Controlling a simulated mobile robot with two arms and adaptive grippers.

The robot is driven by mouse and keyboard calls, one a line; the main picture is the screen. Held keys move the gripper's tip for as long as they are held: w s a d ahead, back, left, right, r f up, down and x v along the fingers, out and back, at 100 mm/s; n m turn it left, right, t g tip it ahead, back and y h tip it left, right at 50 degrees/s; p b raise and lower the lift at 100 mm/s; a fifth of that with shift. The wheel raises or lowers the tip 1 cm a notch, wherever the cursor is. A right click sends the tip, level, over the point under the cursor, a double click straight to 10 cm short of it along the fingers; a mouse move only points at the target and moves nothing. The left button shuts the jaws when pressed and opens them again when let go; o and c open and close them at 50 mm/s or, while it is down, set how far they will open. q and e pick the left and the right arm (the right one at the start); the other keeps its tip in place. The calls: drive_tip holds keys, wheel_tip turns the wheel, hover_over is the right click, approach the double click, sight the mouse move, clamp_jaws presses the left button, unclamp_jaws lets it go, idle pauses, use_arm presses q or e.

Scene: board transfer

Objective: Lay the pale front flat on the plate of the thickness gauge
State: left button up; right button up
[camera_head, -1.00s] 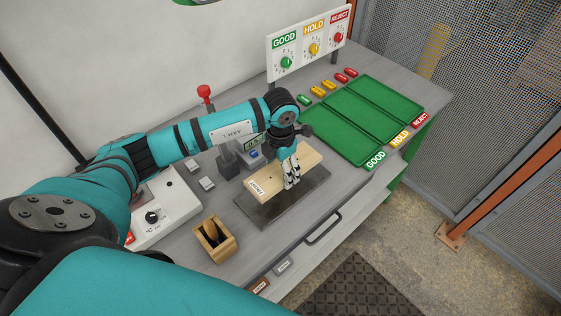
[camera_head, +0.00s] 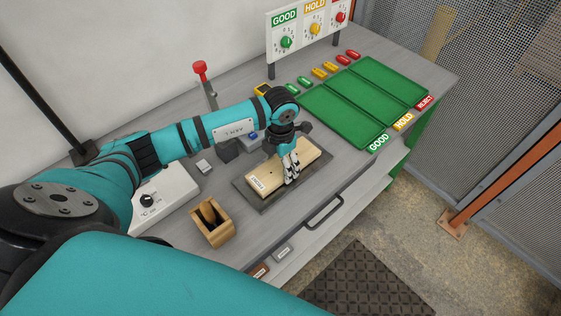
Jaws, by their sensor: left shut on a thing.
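The pale front (camera_head: 268,181) is a light wooden board with a small label at its left end. It lies flat over the dark plate (camera_head: 242,187) of the thickness gauge, with plate showing around its edges. I cannot tell whether it fully touches the plate. My left gripper (camera_head: 290,179) is shut on the front near its middle, at the near edge. The gauge's post with a red knob (camera_head: 200,68) stands behind; my left arm hides part of the gauge. My right gripper is not in view.
A wooden box (camera_head: 213,222) with dark contents stands left of the plate. Green trays (camera_head: 362,103) marked GOOD, HOLD and REJECT lie to the right. A dial sign (camera_head: 312,35) stands at the back. A white control box (camera_head: 165,198) sits at the left.

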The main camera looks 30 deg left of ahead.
use_arm(q)
drive_tip(key=shift+f+b, duration=0.3)
drive_tip(key=shift+b, duration=0.1)
idle(0.3)
drive_tip(key=o, duration=1.4)
wheel_tip(320, 180, up, 12)
